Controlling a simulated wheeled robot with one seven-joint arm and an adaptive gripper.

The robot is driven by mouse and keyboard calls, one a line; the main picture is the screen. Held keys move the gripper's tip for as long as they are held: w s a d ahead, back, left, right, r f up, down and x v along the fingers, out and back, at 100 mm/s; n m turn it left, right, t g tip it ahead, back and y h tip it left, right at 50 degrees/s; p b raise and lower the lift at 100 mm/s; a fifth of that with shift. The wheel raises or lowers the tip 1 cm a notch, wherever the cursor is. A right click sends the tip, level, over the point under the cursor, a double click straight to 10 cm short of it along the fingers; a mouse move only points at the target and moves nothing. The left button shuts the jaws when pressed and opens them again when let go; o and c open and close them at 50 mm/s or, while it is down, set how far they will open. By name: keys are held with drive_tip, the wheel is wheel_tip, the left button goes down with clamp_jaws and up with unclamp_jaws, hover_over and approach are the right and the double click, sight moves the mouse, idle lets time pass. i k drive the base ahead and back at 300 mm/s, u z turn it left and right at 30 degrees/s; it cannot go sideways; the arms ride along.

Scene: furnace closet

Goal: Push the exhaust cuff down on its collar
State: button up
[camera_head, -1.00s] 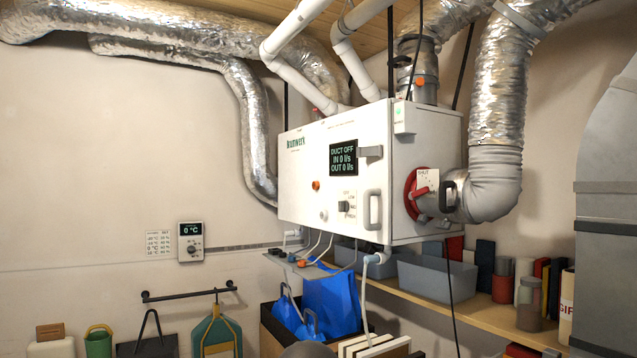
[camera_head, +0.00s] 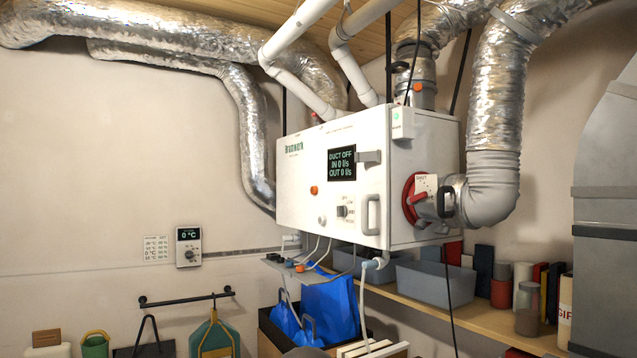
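The white ventilation unit (camera_head: 335,185) hangs on the wall, its display reading duct off with zero flow in and out. On its top right stands a grey cuff or collar (camera_head: 415,92) with an orange spot, under a silver duct (camera_head: 425,48). A grey elbow cuff (camera_head: 492,190) joins the unit's right side at a red ring (camera_head: 411,199) with a small plate marked SHUT. No label tells which is the exhaust cuff, and I cannot tell how far either is seated. My gripper is not in view.
White pipes (camera_head: 297,85) rise from the unit's top left. A wooden shelf (camera_head: 470,315) with grey bins (camera_head: 435,281) and jars runs below right. A large grey duct (camera_head: 605,210) stands at the right. A thermostat (camera_head: 188,246) is on the left wall.

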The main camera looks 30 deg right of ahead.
sight(425, 69)
drive_tip(key=z, duration=0.5)
drive_tip(key=k, duration=1.05)
drive_tip(key=u, duration=1.65)
drive_tip(key=i, duration=2)
drive_tip(key=z, duration=0.65)
drive_tip(key=i, duration=1.25)
drive_tip(key=z, duration=1.8)
drive_tip(key=i, duration=0.65)
drive_tip(key=z, duration=0.5)
